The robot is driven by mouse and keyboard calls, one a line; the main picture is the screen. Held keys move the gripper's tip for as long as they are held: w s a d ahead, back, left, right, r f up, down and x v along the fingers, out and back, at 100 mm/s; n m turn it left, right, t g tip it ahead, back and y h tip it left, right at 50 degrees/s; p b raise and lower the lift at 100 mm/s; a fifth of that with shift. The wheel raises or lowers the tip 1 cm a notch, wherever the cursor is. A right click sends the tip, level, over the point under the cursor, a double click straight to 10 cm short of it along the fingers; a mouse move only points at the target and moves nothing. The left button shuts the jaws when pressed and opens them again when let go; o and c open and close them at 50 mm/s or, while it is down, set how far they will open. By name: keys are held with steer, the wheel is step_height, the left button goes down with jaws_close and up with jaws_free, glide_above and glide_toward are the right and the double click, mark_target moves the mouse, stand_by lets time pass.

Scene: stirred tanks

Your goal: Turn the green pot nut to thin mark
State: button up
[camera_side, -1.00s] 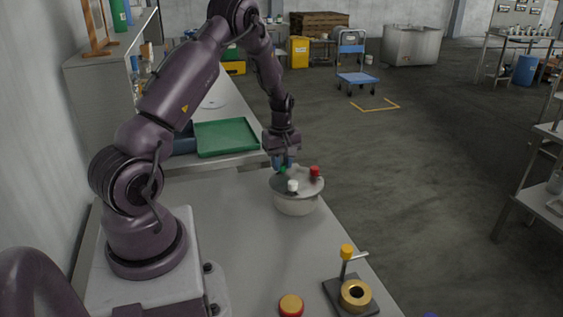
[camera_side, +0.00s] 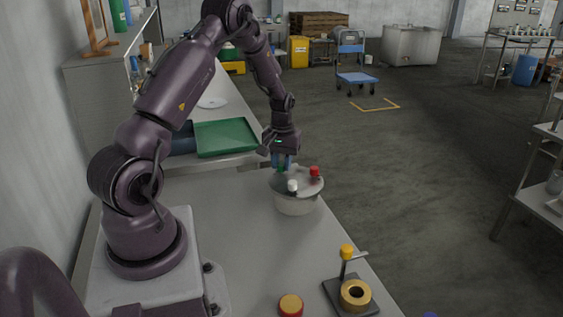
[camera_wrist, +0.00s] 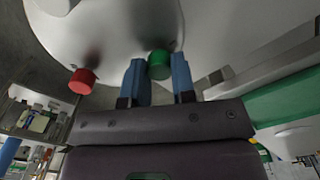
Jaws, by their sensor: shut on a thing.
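The pot (camera_side: 296,203) stands on the bench with a grey lid (camera_side: 312,187) that carries a green, a red and a white nut. My gripper (camera_side: 281,166) points down at the lid's far left side, its blue fingers around the green nut (camera_wrist: 159,65). In the wrist view the green nut sits between the two fingertips of my gripper (camera_wrist: 159,78). The red nut (camera_side: 314,171) is to the right on the lid, and the white nut (camera_side: 292,186) is nearer the camera. I cannot make out the thin mark in either view.
A fixture with a yellow knob (camera_side: 346,251) and brass ring (camera_side: 355,294) stands at the front right of the bench. A red and yellow button (camera_side: 291,305) is at the front. A green tray (camera_side: 226,138) lies behind. The bench left of the pot is clear.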

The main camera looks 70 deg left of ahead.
mark_target(282, 164)
steer(key=shift+m, duration=1)
steer(key=o, duration=0.9)
step_height(282, 164, up, 13)
